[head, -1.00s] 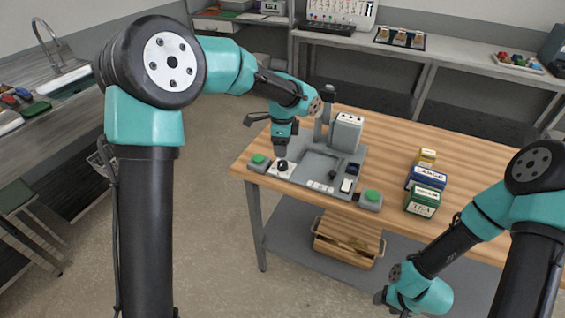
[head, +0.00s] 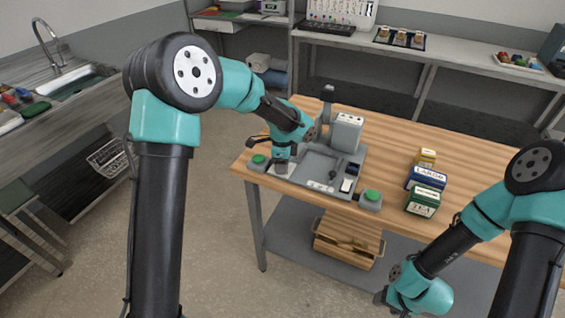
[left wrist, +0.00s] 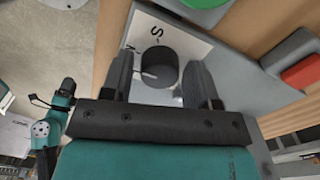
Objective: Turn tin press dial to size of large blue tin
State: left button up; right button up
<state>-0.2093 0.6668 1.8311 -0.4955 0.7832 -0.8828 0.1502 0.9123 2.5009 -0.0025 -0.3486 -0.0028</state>
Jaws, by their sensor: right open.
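The tin press (head: 318,165) stands at the table's left end. In the left wrist view its round black dial (left wrist: 158,66) sits on a white plate (left wrist: 150,92) with an "S" and a tick mark. My left gripper (left wrist: 160,72) is over the dial, one finger on each side, with a narrow gap visible beside the knob; it looks open. In the head view my left gripper (head: 281,168) covers the dial. The large blue tin (head: 426,178), labelled "LARGE", stands right of the press. My right gripper (head: 428,300) is low at the front; its fingers are not visible.
A small yellow tin (head: 427,157) stands behind the blue tin and a green tea tin (head: 423,203) in front. Green buttons flank the press, left (head: 259,159) and right (head: 371,198). A wooden crate (head: 345,245) is on the lower shelf. The table's back right is clear.

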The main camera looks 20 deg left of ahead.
pick_arm(q)
jog(key=c, duration=0.7)
jog(key=shift+n, duration=0.4)
jog(key=n, duration=1.1)
dwell(0.5)
jog(key=o, duration=0.9)
jog(key=shift+o, duration=0.2)
jog(key=shift+r, duration=0.15)
